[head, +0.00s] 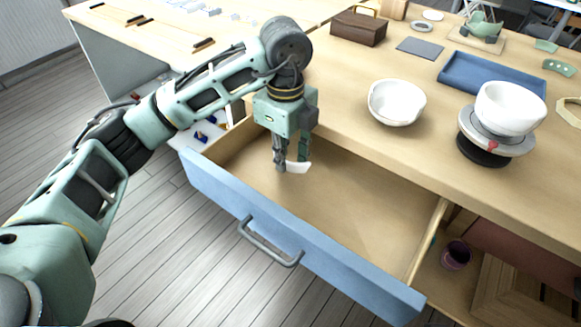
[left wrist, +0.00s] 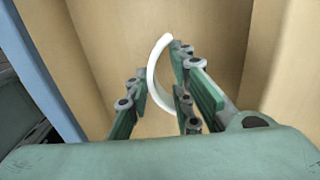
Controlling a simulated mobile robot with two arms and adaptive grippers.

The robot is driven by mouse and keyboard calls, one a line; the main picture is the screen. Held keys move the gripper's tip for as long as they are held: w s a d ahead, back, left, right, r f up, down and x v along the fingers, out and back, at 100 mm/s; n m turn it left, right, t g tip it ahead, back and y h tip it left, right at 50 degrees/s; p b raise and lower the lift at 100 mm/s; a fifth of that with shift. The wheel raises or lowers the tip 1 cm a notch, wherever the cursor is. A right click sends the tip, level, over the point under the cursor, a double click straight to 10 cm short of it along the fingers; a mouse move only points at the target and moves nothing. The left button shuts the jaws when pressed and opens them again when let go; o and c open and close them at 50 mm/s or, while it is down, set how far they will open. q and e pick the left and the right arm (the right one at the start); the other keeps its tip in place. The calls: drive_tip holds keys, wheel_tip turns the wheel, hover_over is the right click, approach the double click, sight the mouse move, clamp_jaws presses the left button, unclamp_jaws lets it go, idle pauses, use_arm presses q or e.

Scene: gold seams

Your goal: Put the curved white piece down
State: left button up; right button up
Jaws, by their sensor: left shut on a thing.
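The curved white piece (head: 298,167) is between the fingers of my left gripper (head: 291,165), inside the open drawer (head: 350,200) in the head view. In the left wrist view the piece (left wrist: 153,72) is a thin white arc seen edge-on between the fingers (left wrist: 160,100). The left gripper is shut on it and points down over the drawer's left part. I cannot tell whether the piece touches the drawer's floor. My right gripper is in neither view.
The blue-fronted drawer has a grey handle (head: 268,243); its floor is bare elsewhere. On the table above stand a white bowl (head: 396,103), another white bowl (head: 508,108) on a round stand (head: 485,152), a blue tray (head: 480,75) and a brown box (head: 358,27).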

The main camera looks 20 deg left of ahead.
sight(287, 178)
use_arm(q)
drive_tip(key=shift+f+b, duration=0.3)
drive_tip(key=shift+f, duration=1.55)
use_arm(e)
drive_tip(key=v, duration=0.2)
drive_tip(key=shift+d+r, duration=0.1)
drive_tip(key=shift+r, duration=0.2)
use_arm(q)
drive_tip(key=shift+f, duration=0.2)
drive_tip(key=o, duration=1)
drive_tip(key=shift+c, duration=0.2)
drive_tip(key=shift+r, duration=0.1)
